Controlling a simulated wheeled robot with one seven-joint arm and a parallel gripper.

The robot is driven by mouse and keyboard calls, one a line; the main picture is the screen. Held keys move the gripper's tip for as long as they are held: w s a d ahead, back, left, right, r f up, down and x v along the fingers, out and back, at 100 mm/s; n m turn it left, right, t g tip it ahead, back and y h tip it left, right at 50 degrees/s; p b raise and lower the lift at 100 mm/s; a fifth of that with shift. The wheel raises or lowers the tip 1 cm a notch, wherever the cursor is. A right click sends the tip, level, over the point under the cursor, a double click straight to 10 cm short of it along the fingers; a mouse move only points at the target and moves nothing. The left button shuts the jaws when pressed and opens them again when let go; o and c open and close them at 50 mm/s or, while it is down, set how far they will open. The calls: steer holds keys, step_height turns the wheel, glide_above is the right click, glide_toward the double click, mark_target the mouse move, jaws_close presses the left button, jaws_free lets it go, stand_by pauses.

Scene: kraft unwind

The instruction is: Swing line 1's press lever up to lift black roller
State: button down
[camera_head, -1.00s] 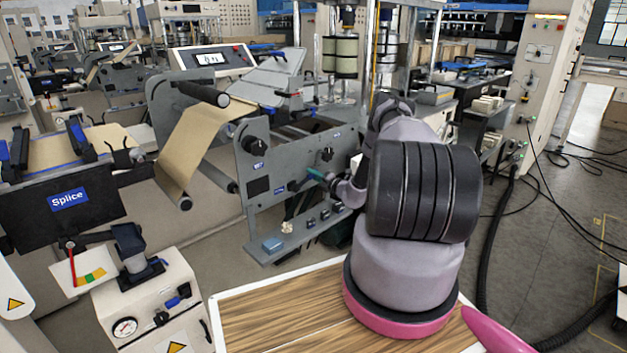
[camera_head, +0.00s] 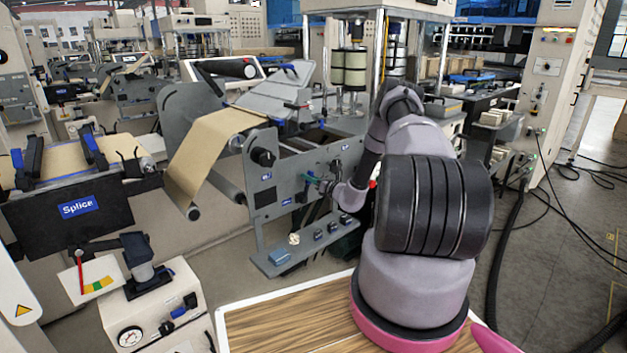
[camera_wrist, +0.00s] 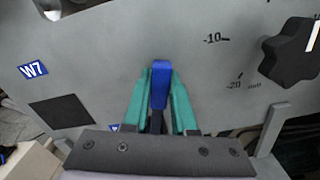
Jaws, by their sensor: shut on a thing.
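A dark roller with a black end (camera_head: 243,70) lies across the top of the machine, above the brown paper web (camera_head: 205,150). I cannot tell whether it is the black roller of the task.
A black star knob (camera_wrist: 290,55) with a printed scale stands right of the handle. A blue W7 label (camera_wrist: 33,69) is on the left. A small shelf (camera_head: 305,245) juts out below the panel. A wooden-topped surface (camera_head: 280,325) lies in front.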

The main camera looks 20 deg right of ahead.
steer(key=shift+s+a+r+n, duration=0.1)
steer(key=shift+s+a+n, duration=0.1)
steer(key=shift+a+n, duration=0.4)
steer(key=shift+s+a+r+n, duration=0.1)
steer(key=shift+s+a+n, duration=0.1)
steer(key=shift+a+n, duration=0.35)
steer(key=shift+n, duration=0.25)
steer(key=c, duration=0.7)
jaws_free()
steer(key=shift+s+d, duration=0.1)
steer(key=v, duration=1)
steer(key=shift+s+d, duration=0.1)
steer(key=shift+s, duration=0.2)
